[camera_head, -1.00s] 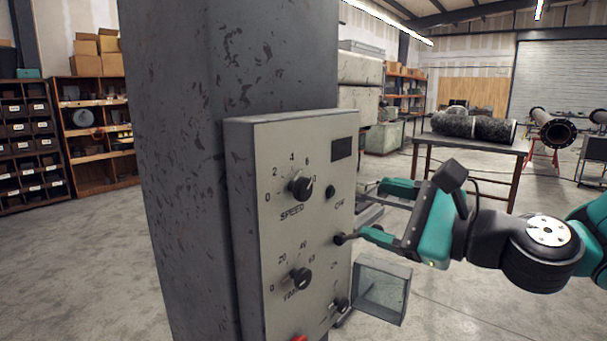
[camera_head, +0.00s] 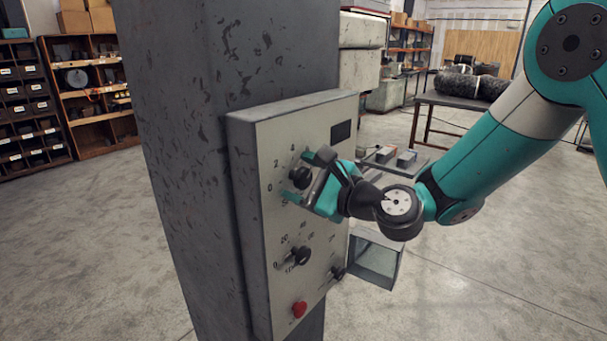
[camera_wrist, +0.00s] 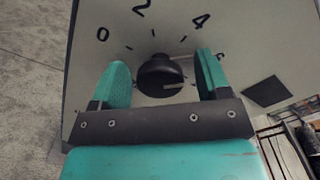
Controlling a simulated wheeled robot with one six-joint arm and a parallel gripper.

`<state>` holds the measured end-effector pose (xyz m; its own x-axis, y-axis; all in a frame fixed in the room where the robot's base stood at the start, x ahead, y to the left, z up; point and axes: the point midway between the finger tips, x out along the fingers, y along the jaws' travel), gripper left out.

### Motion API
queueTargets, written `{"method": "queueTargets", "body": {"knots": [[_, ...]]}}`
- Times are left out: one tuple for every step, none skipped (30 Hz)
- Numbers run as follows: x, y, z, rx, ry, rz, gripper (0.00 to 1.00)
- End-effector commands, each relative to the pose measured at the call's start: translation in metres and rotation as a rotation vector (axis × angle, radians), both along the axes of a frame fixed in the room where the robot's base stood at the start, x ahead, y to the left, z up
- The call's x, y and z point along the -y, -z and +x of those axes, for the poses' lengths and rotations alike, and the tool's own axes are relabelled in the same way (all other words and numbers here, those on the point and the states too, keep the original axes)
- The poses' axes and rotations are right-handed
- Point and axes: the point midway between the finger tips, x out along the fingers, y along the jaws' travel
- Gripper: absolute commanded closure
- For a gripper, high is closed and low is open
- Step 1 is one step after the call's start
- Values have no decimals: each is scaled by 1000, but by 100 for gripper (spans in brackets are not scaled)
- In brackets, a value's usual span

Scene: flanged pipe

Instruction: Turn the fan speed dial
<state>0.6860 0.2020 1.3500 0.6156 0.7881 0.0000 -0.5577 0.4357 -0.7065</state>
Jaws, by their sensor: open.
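The control panel (camera_head: 262,215) is a grey box on a scuffed column. Its upper dial (camera_head: 301,177), labelled SPEED a second ago, is a round black knob with a numbered scale. In the wrist view the dial (camera_wrist: 160,74) sits between my two teal fingers, with the numbers 0, 2 and 4 around it and a pale pointer line towards the right. My gripper (camera_head: 308,178) is open at the panel face, one finger on each side of the dial. A gap shows between the dial and each finger (camera_wrist: 162,80). My gripper hides part of the dial's scale and label.
A lower dial (camera_head: 301,256) with its own scale, a red button (camera_head: 299,310) and a black switch (camera_head: 338,272) are below on the panel. A clear box-like cover (camera_head: 376,260) juts out at the lower right. Open floor lies around the column.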

Motion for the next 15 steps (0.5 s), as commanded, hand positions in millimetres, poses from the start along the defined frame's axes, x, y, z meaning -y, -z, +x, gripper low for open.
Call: {"method": "queueTargets", "body": {"knots": [[0, 0, 0, 0, 0, 0, 30], [0, 0, 0, 0, 0, 0, 30], [0, 0, 0, 0, 0, 0, 32], [0, 0, 0, 0, 0, 0, 39], [0, 0, 0, 0, 0, 0, 46], [0, 0, 0, 1, 0, -1, 55], [0, 0, 0, 1, 0, -1, 62], [0, 0, 0, 1, 0, -1, 69], [0, 0, 0, 1, 0, -1, 78], [0, 0, 0, 1, 0, -1, 79], [0, 0, 0, 1, 0, -1, 79], [0, 0, 0, 1, 0, -1, 79], [0, 0, 0, 2, 0, -1, 79], [0, 0, 0, 2, 0, -2, 79], [0, 0, 0, 6, 0, -4, 79]]}}
